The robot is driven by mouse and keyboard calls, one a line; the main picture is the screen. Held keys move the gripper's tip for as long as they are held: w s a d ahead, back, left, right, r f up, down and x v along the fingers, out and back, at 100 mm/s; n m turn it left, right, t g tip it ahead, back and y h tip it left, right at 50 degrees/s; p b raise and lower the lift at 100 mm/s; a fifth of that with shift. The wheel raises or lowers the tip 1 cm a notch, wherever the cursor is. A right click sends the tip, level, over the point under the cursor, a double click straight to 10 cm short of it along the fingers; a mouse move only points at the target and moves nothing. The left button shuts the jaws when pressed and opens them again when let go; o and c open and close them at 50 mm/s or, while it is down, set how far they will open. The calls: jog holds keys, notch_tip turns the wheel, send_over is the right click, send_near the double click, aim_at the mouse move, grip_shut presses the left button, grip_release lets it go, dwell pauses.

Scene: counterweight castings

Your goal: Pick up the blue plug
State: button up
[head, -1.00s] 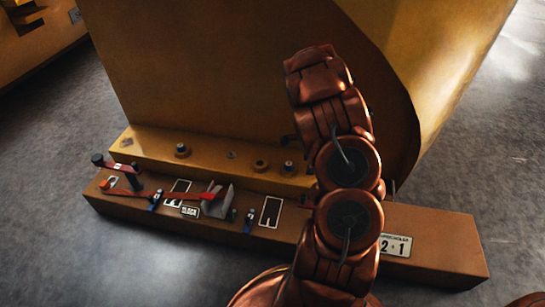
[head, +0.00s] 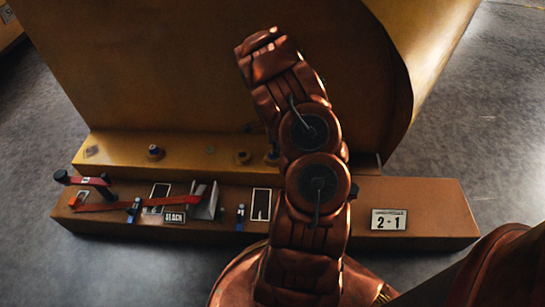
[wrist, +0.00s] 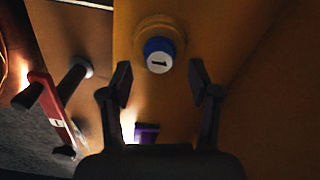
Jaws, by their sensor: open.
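My arm hides my gripper there.
A red lever (wrist: 52,110) with dark posts stands at left in the wrist view. A purple piece (wrist: 147,132) shows near my gripper's base. In the head view, a brown beam (head: 430,198) carries levers and labels below a large yellow casting (head: 150,60).

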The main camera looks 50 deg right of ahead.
notch_tip(320, 180, down, 2)
jog(key=shift+f, duration=0.25)
jog(key=shift+s, duration=0.1)
jog(key=c, duration=1)
